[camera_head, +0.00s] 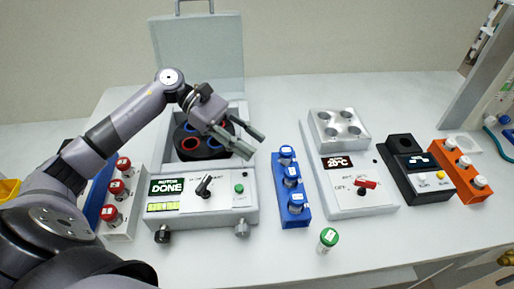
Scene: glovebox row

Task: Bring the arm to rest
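My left arm reaches in from the left. My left gripper (246,141) hangs above the right side of the open rotor device (208,203). Its two fingers are spread apart with nothing between them. The device's lid (197,55) stands raised behind it, and its screen reads "ROTOR DONE". Its dark round rotor (197,148) shows red and blue rings and is partly hidden by the gripper. My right gripper is not in view.
A blue rack (291,214) with blue-capped vials stands right of the device. A green-capped vial (328,240) stands alone near the front. A heater block (344,182), black device (413,173), orange rack (462,182) and red-capped vials (116,187) flank it.

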